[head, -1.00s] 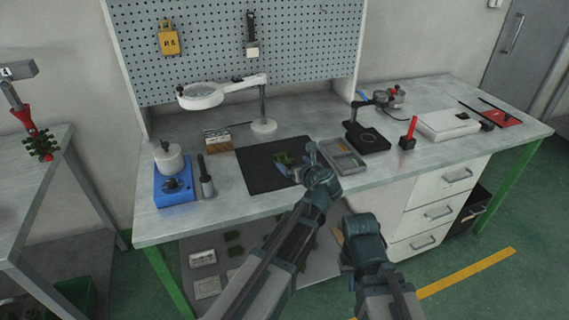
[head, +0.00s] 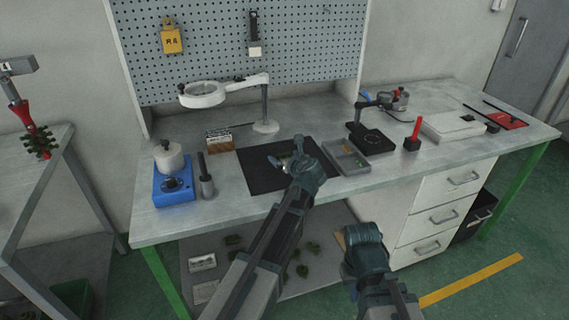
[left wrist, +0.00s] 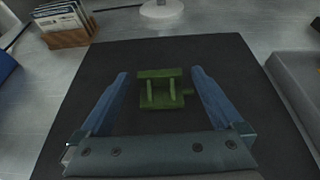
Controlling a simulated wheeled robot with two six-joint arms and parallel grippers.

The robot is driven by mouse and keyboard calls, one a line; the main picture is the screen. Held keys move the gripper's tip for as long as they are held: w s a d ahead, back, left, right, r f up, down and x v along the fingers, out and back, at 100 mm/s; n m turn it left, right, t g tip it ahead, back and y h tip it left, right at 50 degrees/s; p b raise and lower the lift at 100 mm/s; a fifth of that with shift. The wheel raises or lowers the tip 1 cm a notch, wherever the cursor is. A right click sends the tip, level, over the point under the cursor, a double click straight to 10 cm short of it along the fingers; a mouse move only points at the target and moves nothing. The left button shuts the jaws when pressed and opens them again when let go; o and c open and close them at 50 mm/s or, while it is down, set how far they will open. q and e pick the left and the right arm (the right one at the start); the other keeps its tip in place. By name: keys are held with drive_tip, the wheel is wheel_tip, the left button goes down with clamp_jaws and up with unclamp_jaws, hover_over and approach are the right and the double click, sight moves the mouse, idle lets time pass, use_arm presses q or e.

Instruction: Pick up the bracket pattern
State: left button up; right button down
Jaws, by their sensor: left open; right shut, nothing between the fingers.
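The bracket pattern (left wrist: 161,89) is a small green wax piece lying on the dark mat (left wrist: 65,140). In the left wrist view it sits between the two blue fingers of my open left gripper (left wrist: 160,85), with a gap on each side. In the head view my left gripper (head: 287,157) is over the mat (head: 258,180) and hides most of the green piece. My right gripper (head: 362,235) is shut and empty, in front of the bench edge.
A grey divided tray (head: 347,160) stands right of the mat. A magnifier lamp (head: 203,95) stands behind it. A wooden card holder (head: 219,141) and a blue wax pot (head: 173,184) stand to the left.

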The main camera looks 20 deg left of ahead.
use_arm(q)
drive_tip(key=shift+w, duration=0.1)
drive_tip(key=shift+c, duration=0.4)
drive_tip(key=c, duration=1.3)
drive_tip(key=shift+r+p, duration=0.55)
drive_tip(key=shift+p, duration=0.1)
wheel_tip(320, 180, up, 3)
drive_tip(key=p, duration=0.2)
drive_tip(key=shift+f+p, duration=0.15)
drive_tip(key=shift+p, duration=0.25)
drive_tip(key=s+d, duration=0.1)
drive_tip(key=s, duration=0.4)
drive_tip(key=s+d, duration=0.2)
drive_tip(key=s, duration=0.3)
drive_tip(key=s+d+r+p, duration=0.1)
drive_tip(key=s, duration=0.4)
drive_tip(key=shift+s+d, duration=0.2)
